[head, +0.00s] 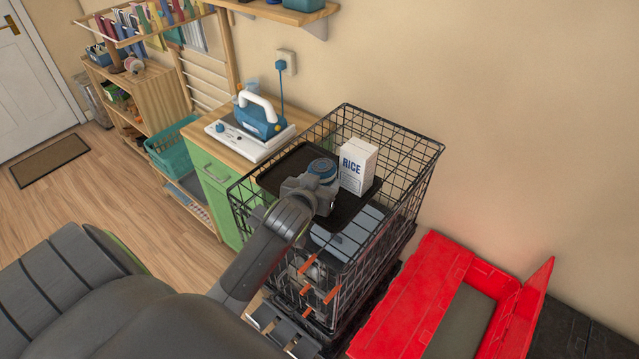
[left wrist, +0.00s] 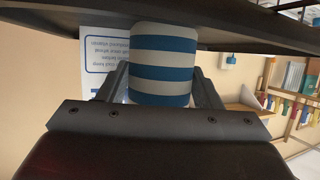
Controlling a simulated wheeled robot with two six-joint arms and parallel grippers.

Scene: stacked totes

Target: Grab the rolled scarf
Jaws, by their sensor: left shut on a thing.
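The rolled scarf (head: 322,168), striped blue and pale grey, sits at the black tray in the head view. In the left wrist view the scarf (left wrist: 163,65) stands between the two fingers of my left gripper (left wrist: 160,88), which is shut on it. In the head view my left gripper (head: 316,186) reaches in over the wire basket's near side and hides the lower part of the scarf. I cannot tell whether the scarf still touches the tray. My right gripper is not in view.
A white rice box (head: 357,166) stands on the black tray (head: 351,209), just right of the scarf. The black wire basket (head: 407,150) surrounds the tray. An open red tote (head: 408,300) is at the right. An iron (head: 258,118) rests on the cabinet behind left.

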